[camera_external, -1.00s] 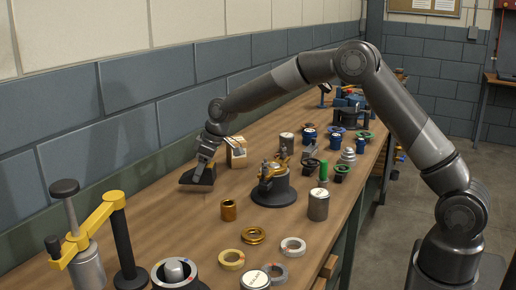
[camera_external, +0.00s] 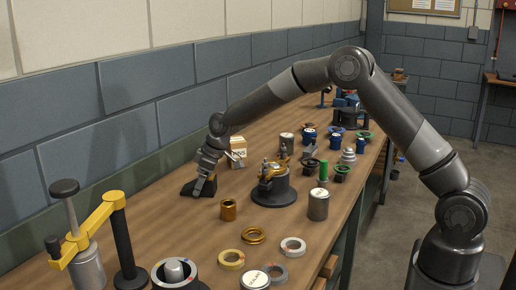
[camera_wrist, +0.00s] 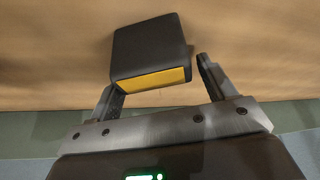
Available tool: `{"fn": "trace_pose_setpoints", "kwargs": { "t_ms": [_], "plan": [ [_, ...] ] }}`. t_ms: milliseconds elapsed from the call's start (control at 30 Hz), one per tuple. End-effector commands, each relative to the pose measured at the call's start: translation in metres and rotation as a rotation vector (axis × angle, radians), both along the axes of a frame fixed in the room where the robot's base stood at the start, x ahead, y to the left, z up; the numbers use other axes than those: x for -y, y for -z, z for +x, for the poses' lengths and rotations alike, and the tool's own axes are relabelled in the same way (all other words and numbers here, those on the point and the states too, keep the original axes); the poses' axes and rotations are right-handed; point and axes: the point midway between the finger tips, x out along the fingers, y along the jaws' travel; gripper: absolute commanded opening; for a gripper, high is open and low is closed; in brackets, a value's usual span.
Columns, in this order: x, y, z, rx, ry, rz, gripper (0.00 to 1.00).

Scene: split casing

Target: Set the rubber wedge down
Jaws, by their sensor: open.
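The rubber wedge (camera_external: 188,188) is a dark block that sits on the wooden bench toward the wall, left of the small cardboard box. In the wrist view the wedge (camera_wrist: 146,45) shows a black top and a yellow end face. My gripper (camera_external: 204,186) is down at the wedge, just to its right in the external view. In the wrist view my gripper (camera_wrist: 158,78) is open. Its right finger stands apart from the wedge with a clear gap. The left finger's tip is partly hidden behind the wedge, so I cannot tell whether it touches.
The cardboard box (camera_external: 237,151) stands close behind my gripper. A dark round fixture with a gold top (camera_external: 273,188) and a brass cylinder (camera_external: 228,210) are to the right. A yellow-armed press (camera_external: 95,225) stands at the front left. The bench (camera_external: 165,215) is bare in front of the wedge.

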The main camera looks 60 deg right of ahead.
Motion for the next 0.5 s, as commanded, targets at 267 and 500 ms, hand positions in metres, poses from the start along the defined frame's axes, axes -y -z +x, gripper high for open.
{"fn": "trace_pose_setpoints", "kwargs": {
  "t_ms": [267, 500],
  "plan": [
    [0.0, -0.006, 0.0, 0.002, 0.0, 0.0, 0.76],
    [0.006, -0.043, -0.014, 0.005, 0.0, -0.001, 0.76]
  ]
}}
